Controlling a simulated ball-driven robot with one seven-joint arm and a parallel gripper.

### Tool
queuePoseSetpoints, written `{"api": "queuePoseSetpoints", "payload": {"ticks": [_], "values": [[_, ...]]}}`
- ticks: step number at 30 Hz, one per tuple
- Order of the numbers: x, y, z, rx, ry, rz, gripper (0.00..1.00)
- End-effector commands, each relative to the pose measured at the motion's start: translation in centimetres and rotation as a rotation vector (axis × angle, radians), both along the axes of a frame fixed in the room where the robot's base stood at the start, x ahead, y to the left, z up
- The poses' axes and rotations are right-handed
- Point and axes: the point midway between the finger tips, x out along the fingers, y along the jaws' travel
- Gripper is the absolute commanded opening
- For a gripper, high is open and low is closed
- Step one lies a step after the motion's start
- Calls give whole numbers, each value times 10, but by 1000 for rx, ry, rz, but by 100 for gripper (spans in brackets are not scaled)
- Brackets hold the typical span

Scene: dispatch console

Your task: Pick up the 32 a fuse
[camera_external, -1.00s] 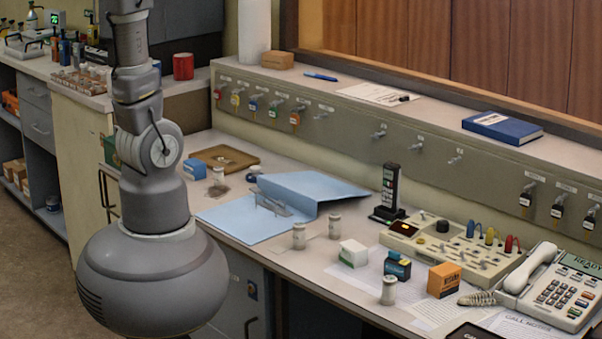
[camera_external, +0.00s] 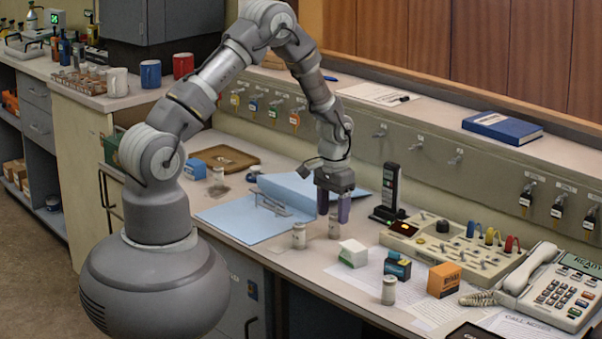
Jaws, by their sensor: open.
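Several pale cylinders that look like fuses stand upright on the desk, their markings too small to read, so I cannot tell which is the 32 A fuse. One fuse (camera_external: 334,228) stands at the right of the blue folder. A second fuse (camera_external: 299,237) is just left of it, a third fuse (camera_external: 388,291) is nearer the front edge, and a similar small cylinder (camera_external: 218,176) is at the back left. My gripper (camera_external: 333,214) points down, open, with its fingers over the top of the first fuse. I cannot tell whether they touch it.
The blue folder (camera_external: 231,222) lies behind and left. A white-green box (camera_external: 353,254), a dark teal box (camera_external: 397,266) and an orange box (camera_external: 444,280) stand to the right. A black upright device (camera_external: 390,189), a switch panel (camera_external: 432,247) and a telephone (camera_external: 547,288) are farther right.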

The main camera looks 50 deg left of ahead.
Motion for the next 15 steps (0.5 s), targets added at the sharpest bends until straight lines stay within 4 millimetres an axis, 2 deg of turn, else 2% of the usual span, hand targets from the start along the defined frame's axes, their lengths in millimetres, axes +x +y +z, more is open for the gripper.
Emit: {"api": "queuePoseSetpoints", "payload": {"ticks": [1,6,13,14,15], "values": [[1,-2,-12,0,1,-1,61],[2,-3,-39,0,1,0,61],[3,-3,-40,0,-2,0,61],[3,-3,-40,0,-2,0,59],[3,-3,-40,0,-2,0,50]]}}
